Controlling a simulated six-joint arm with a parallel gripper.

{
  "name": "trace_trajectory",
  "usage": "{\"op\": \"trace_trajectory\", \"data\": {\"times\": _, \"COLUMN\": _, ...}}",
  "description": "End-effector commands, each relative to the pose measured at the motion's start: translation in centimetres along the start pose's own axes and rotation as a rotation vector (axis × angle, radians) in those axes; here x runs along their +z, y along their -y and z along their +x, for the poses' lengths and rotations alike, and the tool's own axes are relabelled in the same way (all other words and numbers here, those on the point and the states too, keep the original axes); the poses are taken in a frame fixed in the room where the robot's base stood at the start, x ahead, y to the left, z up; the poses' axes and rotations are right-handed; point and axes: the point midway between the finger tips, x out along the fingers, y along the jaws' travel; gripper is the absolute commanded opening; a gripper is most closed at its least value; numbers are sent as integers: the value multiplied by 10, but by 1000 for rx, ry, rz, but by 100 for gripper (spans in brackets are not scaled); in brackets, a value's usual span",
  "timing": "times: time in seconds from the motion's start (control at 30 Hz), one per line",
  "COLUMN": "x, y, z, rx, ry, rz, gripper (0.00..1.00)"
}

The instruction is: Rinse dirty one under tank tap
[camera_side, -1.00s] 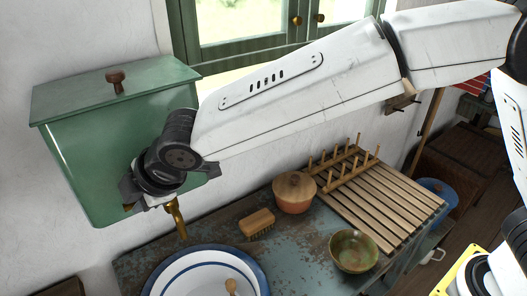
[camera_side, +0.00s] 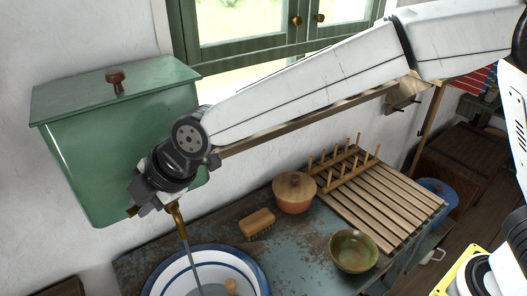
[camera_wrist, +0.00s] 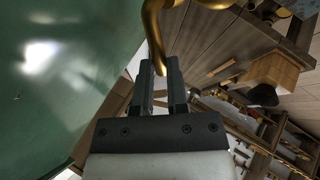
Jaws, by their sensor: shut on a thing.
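The green tank (camera_side: 110,140) hangs on the wall at left, with a brass tap (camera_side: 174,213) low on its front. A thin stream of water (camera_side: 190,255) runs from the tap into the white basin (camera_side: 258,270) with a blue rim. My gripper (camera_side: 148,203) is at the tap, shut on its brass handle; the grip is partly hidden in the side view. In the wrist view, my fingertips (camera_wrist: 160,75) close around the end of a brass part (camera_wrist: 155,35). A green-brown bowl (camera_side: 353,251) with brownish marks inside stands on the worn counter, apart from my gripper.
A wooden brush (camera_side: 257,223) and a lidded orange pot (camera_side: 294,193) stand behind the basin. A slatted wooden rack (camera_side: 375,205) with pegs lies at right. A wooden handle (camera_side: 231,286) shows in the basin. Some bare counter (camera_side: 300,260) lies between basin and bowl.

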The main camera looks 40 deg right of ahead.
Motion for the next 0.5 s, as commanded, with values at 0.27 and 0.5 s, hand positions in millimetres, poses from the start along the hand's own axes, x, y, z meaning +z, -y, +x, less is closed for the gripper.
{"op": "trace_trajectory", "data": {"times": 0.27, "x": -1, "y": 0, "z": -1, "rx": -2, "ry": -9, "rz": -11, "gripper": 0}}
{"op": "trace_trajectory", "data": {"times": 0.5, "x": -1, "y": 0, "z": -1, "rx": -2, "ry": -9, "rz": -10, "gripper": 46}}
